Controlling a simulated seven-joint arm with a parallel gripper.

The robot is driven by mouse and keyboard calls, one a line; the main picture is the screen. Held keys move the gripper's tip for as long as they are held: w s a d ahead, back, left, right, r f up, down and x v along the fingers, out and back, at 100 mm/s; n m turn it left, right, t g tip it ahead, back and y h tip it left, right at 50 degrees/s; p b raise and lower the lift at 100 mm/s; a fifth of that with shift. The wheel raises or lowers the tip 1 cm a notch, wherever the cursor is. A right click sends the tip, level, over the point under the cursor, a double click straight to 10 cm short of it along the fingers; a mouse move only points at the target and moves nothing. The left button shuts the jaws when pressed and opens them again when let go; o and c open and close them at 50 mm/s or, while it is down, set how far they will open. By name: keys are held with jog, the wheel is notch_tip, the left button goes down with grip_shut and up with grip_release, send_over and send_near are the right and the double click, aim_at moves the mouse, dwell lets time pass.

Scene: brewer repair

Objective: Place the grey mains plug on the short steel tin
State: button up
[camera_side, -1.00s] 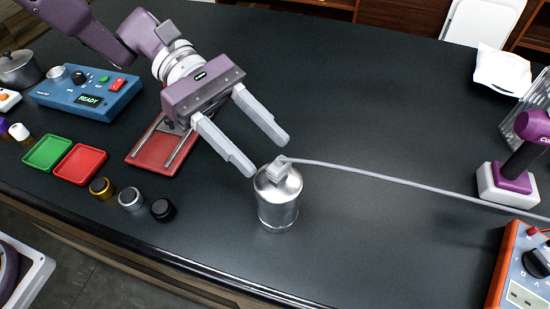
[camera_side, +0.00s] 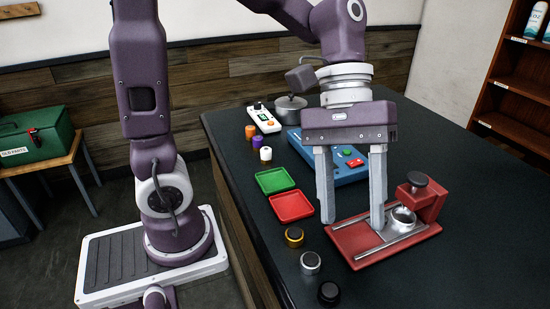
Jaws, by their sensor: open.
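My gripper (camera_side: 352,222) points down with its two long grey fingers apart and nothing between them. In this view it shows in front of the blue control box and over the left part of the red fixture. How high it is above the fixture is hard to tell.
The red fixture (camera_side: 352,246) has steel rails and a metal cup (camera_side: 403,218). A green tray (camera_side: 276,180), a red tray (camera_side: 291,206) and several small caps line the left edge. The right bench is clear.

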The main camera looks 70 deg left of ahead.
jog(key=s+a+m+t+y, duration=0.5)
jog(key=s+a+m+t, duration=0.1)
jog(key=a, duration=0.7)
jog(key=shift+s+r+t+y, duration=0.4)
jog(key=shift+s+t, duration=0.2)
jog(key=shift+s, duration=0.3)
jog(key=shift+a, duration=0.1)
